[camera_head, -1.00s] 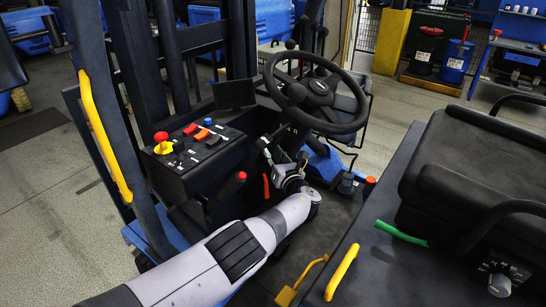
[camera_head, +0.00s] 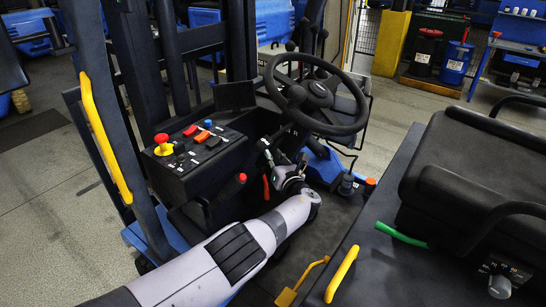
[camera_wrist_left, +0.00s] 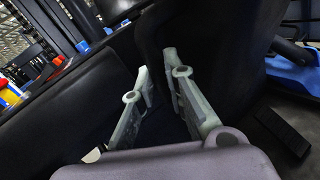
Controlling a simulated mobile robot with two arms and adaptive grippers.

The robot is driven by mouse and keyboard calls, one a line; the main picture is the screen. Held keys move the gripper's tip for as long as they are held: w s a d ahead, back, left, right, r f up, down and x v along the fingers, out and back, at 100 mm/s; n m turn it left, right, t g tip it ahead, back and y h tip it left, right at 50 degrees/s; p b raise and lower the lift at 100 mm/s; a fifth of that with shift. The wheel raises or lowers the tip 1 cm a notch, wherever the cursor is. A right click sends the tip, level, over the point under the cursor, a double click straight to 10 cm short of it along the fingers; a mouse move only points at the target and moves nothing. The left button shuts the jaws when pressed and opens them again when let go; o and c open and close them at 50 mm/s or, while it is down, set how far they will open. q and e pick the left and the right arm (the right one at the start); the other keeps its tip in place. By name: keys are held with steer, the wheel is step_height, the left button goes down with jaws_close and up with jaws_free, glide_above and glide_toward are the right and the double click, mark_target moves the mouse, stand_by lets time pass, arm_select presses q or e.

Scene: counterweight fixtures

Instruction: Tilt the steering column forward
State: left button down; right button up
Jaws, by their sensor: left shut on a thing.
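The black steering wheel (camera_head: 345,127) stands in the middle of the head view, on top of the dark steering column (camera_head: 290,139). My left arm comes in from the bottom left, and my left gripper (camera_head: 266,152) is at the column's near left side, below the wheel. In the left wrist view, the two pale fingers of my left gripper (camera_wrist_left: 158,80) point at the dark column (camera_wrist_left: 215,50). The gripper is shut on a dark part of the column. The exact spot between the fingertips is hard to make out. My right gripper is not in view.
A control panel (camera_head: 195,147) with a red-topped emergency knob (camera_head: 162,144) stands left of the column. A red-topped lever (camera_head: 232,186) rises close to my left arm. The black seat (camera_head: 480,160) is at the right. Yellow handrails (camera_head: 105,135) flank the cab.

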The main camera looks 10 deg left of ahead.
arm_select(q)
steer(key=w+a+r+g+p, duration=0.1)
steer(key=w+a+r+p, duration=0.1)
steer(key=a, duration=0.3)
steer(key=shift+a+r+n+h+p, duration=0.2)
steer(key=shift+n+h+p, duration=0.1)
steer(key=shift+n+p, duration=0.15)
steer(key=c, duration=1.9)
jaws_free()
steer(key=shift+d+f, duration=0.1)
steer(key=shift+d, duration=0.1)
steer(key=v, duration=1.2)
steer(key=shift+a, duration=0.1)
